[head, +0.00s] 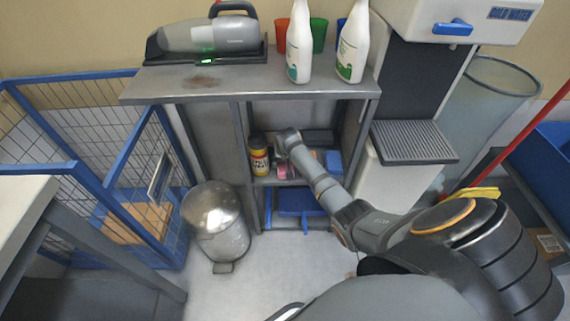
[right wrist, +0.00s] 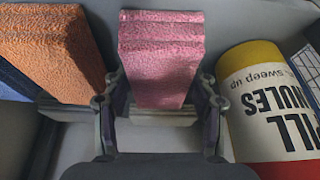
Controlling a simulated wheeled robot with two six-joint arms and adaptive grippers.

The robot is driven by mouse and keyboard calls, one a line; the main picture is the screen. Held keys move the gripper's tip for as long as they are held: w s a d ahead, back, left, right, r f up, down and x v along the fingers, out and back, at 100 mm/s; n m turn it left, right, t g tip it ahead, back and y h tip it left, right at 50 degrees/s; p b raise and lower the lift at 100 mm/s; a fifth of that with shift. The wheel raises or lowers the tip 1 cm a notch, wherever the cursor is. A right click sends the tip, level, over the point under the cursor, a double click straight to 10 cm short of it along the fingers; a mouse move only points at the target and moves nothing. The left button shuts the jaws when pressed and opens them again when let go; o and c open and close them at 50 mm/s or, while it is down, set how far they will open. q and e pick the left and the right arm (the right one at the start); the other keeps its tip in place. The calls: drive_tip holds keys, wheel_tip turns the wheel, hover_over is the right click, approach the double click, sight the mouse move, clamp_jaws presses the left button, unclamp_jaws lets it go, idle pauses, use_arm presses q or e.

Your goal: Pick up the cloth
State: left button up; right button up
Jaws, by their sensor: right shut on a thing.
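A folded pink cloth (right wrist: 160,55) stands between the two fingers of my right gripper (right wrist: 158,112) in the right wrist view. The fingers are shut on its lower part, one on each side. In the head view my right arm reaches into the shelf unit, and the right gripper (head: 285,158) is small and partly hidden behind my wrist. A bit of pink cloth (head: 279,168) shows beside it there. An orange cloth (right wrist: 55,50) and the edge of a blue cloth (right wrist: 15,82) lie left of the pink one in the wrist view. My left gripper does not show clearly.
A spill granules tub (right wrist: 270,105) stands close to the right finger in the wrist view; it also shows in the head view (head: 259,155). The metal shelf unit (head: 245,92) bears a handheld vacuum (head: 208,38) and white bottles (head: 352,45). A bin (head: 215,222) stands left.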

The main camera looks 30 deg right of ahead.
drive_tip(key=shift+r, duration=0.1)
wheel_tip(320, 180, up, 4)
drive_tip(key=shift+r+p, duration=0.1)
drive_tip(key=shift+p, duration=0.8)
drive_tip(key=s+r+p, duration=0.2)
drive_tip(key=s+r, duration=0.1)
drive_tip(key=shift+a+r, duration=0.15)
drive_tip(key=shift+a, duration=0.2)
drive_tip(key=shift+s+a+r+p, duration=0.1)
drive_tip(key=shift+s+r+p, duration=0.2)
drive_tip(key=shift+s+r, duration=0.25)
drive_tip(key=shift+s+a+r+p, duration=0.1)
drive_tip(key=shift+s+r+p, duration=0.25)
drive_tip(key=shift+r, duration=0.3)
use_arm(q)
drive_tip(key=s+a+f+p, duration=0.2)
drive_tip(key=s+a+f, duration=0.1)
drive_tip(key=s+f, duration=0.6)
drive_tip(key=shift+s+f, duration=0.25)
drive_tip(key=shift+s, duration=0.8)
use_arm(e)
drive_tip(key=s+a+r, duration=0.2)
drive_tip(key=s+r, duration=0.1)
drive_tip(key=s, duration=0.5)
drive_tip(key=shift+s+a+r, duration=0.15)
drive_tip(key=shift+s, duration=0.25)
drive_tip(key=o, duration=0.5)
drive_tip(key=c, duration=0.4)
